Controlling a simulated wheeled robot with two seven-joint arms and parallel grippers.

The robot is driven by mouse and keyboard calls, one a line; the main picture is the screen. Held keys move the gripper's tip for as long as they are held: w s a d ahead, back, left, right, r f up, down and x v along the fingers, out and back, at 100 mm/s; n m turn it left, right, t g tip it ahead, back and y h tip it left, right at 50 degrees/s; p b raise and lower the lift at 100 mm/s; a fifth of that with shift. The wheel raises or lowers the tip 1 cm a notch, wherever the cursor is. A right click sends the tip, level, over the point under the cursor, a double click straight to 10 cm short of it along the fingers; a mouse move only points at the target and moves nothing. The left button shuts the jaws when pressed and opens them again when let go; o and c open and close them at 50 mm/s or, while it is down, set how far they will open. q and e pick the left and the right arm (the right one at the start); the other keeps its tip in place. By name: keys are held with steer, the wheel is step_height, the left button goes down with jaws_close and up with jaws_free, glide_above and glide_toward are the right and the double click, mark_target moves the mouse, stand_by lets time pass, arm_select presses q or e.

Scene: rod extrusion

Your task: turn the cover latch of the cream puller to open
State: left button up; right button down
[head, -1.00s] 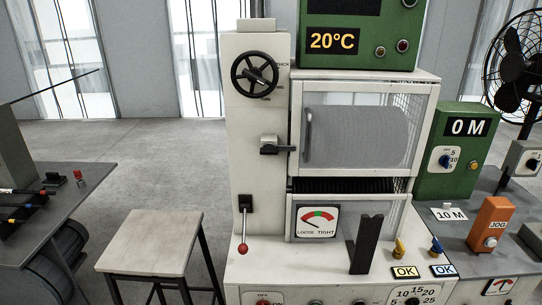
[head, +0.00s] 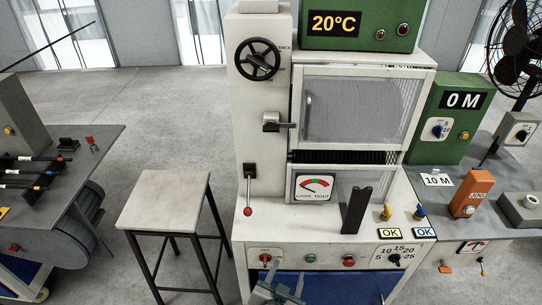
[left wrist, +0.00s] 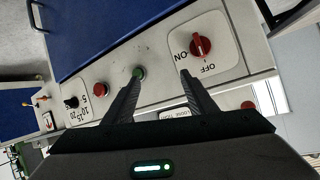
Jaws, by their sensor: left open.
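The cream puller (head: 262,160) stands in the middle of the head view. Its cover latch (head: 276,122) is a small metal block with a dark handle pointing sideways to the right, toward the cover's edge. The mesh-windowed cover (head: 362,112) looks closed. My left gripper (head: 282,288) is at the bottom edge of the head view, in front of the puller's lower panel and well below the latch. In the left wrist view the left gripper (left wrist: 160,82) is open and empty, facing the red ON/OFF knob (left wrist: 201,46) and push buttons. My right gripper is not in view.
A handwheel (head: 257,59) sits above the latch and a red-tipped lever (head: 248,208) below it. A dark upright bracket (head: 355,209) stands on the front ledge. A stool (head: 166,200) stands left of the puller. The space before the latch looks clear.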

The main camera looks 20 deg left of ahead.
arm_select(q)
steer(key=a+r+n+t+y+p, duration=0.2)
steer(key=r+p, duration=0.1)
steer(key=r, duration=1.4)
steer(key=a+r+n+t+y+p, duration=0.2)
steer(key=a+r+n+y+p, duration=0.1)
steer(key=r, duration=1.5)
steer(key=shift+s+r+n+t, duration=0.3)
steer(key=shift+s+r+t, duration=0.05)
steer(key=shift+s+t, duration=0.1)
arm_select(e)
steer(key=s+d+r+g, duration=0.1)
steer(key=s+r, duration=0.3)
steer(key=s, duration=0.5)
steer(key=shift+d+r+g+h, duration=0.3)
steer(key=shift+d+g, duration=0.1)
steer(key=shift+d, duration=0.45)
arm_select(q)
steer(key=p, duration=0.8)
glide_toward(271, 130)
steer(key=x, duration=0.7)
steer(key=shift+r, duration=0.2)
steer(key=shift+x, duration=0.9)
steer(key=shift+f, duration=0.2)
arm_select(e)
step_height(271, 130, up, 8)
arm_select(q)
steer(key=shift+c, duration=0.7)
